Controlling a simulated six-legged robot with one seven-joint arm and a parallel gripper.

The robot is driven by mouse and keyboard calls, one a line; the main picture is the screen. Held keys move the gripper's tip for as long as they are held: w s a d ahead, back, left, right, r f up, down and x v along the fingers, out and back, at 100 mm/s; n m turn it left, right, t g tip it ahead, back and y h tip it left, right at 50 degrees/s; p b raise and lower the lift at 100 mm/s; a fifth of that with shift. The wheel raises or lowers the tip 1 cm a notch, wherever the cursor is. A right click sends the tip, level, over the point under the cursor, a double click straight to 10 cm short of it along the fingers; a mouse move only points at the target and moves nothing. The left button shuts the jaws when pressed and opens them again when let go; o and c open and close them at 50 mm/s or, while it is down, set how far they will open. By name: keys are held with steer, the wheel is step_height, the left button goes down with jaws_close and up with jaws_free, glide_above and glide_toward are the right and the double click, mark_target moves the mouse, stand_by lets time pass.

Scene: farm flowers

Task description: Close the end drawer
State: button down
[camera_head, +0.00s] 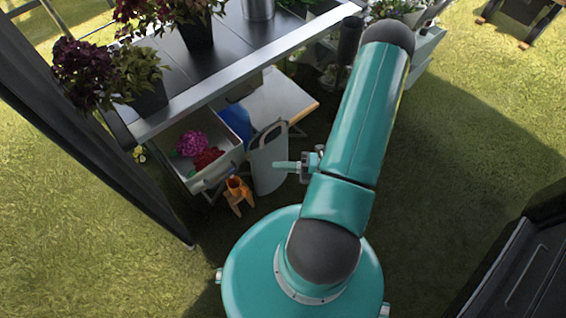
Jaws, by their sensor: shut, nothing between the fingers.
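An open white drawer (222,172) sticks out from under the left end of the dark-topped table. A pink flower (193,144) and a red flower (207,159) lie inside it. The drawer's front with its handle faces down and to the right in the picture. My gripper (276,165) is to the right of the drawer, in front of a pale grey bag-like item, and points left. It is shut and empty. In the picture a gap shows between its tips and the drawer front. Part of my gripper's mount is hidden behind my arm.
The table (235,85) carries potted plants, with a dark red one (80,70) at the left end. An orange item (237,190) stands below the drawer, and the pale grey bag-like item (268,168) stands beside it. A dark post rises at left. Open grass (460,150) lies at right.

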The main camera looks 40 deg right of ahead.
mark_target(217, 121)
steer(key=x, duration=0.3)
steer(key=w+d+x, duration=0.1)
steer(key=x, duration=0.4)
steer(key=shift+w, duration=1)
steer(key=shift+w, duration=0.1)
steer(key=w, duration=1.8)
steer(key=shift+s, duration=0.1)
